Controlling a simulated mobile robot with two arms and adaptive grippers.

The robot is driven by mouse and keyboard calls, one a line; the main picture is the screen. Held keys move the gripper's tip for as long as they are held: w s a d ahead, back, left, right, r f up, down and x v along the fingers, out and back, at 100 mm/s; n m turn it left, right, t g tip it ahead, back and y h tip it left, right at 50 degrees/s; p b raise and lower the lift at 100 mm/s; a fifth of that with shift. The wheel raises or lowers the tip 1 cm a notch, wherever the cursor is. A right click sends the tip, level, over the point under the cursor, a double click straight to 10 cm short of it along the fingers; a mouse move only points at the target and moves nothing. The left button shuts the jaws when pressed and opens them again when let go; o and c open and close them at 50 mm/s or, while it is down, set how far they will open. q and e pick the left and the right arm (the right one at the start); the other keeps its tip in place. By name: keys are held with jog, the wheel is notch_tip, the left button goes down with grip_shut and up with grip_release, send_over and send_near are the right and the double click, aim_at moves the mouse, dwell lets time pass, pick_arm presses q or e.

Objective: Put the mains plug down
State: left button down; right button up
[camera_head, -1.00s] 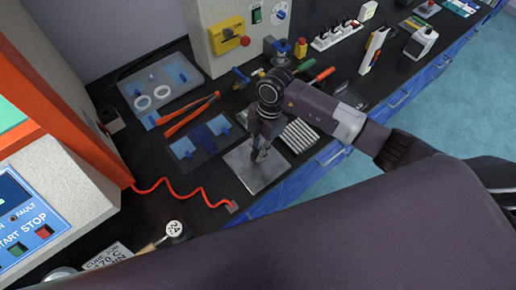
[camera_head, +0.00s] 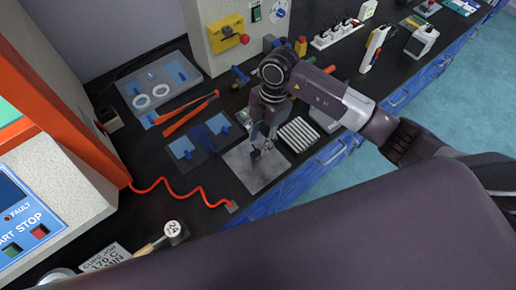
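My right gripper (camera_head: 262,152) points down over a grey square plate (camera_head: 243,173) near the front edge of the black bench. Its dark fingers are small and partly overlapped in the picture, so I cannot tell whether they are open or shut on something small. I cannot make out a mains plug for certain; if it is at the fingers, it is hidden or too dark to tell. A white power strip (camera_head: 338,33) with several sockets lies at the back of the bench. My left gripper is not in view.
A ribbed light block (camera_head: 299,134) lies right of the plate. A dark tray with blue pieces (camera_head: 183,149) and red-handled tongs (camera_head: 187,115) lie to its left. A red coiled cable (camera_head: 180,187) runs from the orange-framed machine (camera_head: 68,118) to the bench front.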

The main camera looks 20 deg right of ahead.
notch_tip(320, 180, up, 7)
jog(key=d+b, duration=0.1)
jog(key=shift+w+d+r+b, duration=0.2)
jog(key=shift+w+b, duration=0.05)
jog(key=shift+b, duration=0.1)
